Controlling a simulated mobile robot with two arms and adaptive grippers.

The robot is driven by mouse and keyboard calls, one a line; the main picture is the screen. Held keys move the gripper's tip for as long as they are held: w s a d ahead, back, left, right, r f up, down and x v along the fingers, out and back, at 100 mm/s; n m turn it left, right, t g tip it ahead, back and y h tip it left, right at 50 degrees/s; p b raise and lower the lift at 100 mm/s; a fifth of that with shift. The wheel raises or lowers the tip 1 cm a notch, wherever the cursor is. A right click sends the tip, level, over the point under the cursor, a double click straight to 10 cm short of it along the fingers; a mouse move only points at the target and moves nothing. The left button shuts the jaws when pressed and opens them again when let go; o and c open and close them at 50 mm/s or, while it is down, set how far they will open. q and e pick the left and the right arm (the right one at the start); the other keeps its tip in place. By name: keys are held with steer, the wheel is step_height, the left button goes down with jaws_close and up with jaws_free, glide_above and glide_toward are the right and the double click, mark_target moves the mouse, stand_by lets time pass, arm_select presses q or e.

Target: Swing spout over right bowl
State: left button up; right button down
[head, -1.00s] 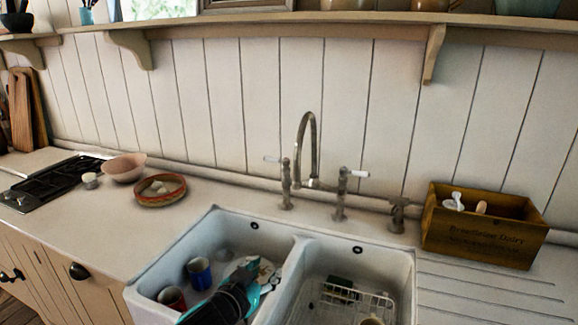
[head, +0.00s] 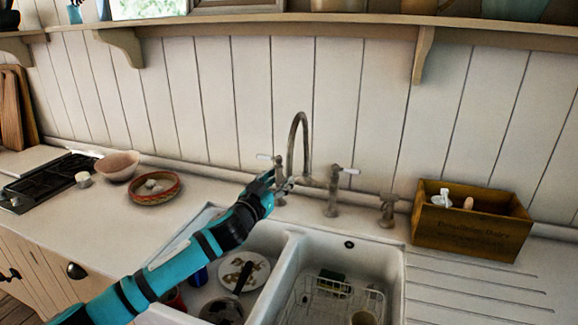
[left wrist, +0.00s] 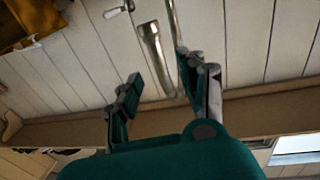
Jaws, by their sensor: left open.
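The tap's grey arched spout (head: 304,130) stands at the back of the double sink. Its free end points down, roughly in line with the divider between the bowls. My left gripper (head: 279,184) is open at the spout's lower part, by the left tap handle. In the left wrist view the spout (left wrist: 153,50) shows between and beyond the spread fingers (left wrist: 160,75); I cannot tell whether they touch it. The right bowl (head: 374,262) holds a wire rack, a sponge and a cup. The left bowl (head: 284,243) is partly hidden by my left arm. My right gripper is not in view.
Tap handles with white levers (head: 334,190) flank the spout. A wooden crate (head: 470,228) stands right of the sink. The left bowl holds a dirty plate (head: 255,270), mugs and a dark item. A shelf (head: 350,20) runs above.

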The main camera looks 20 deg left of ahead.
mark_target(288, 173)
arm_select(q)
steer(key=w, duration=0.4)
steer(key=w+d+p, duration=0.1)
steer(key=w, duration=0.1)
jaws_close()
steer(key=shift+w+d+f, duration=0.1)
steer(key=shift+w+f, duration=0.15)
steer(key=shift+f, duration=0.05)
stand_by(0.4)
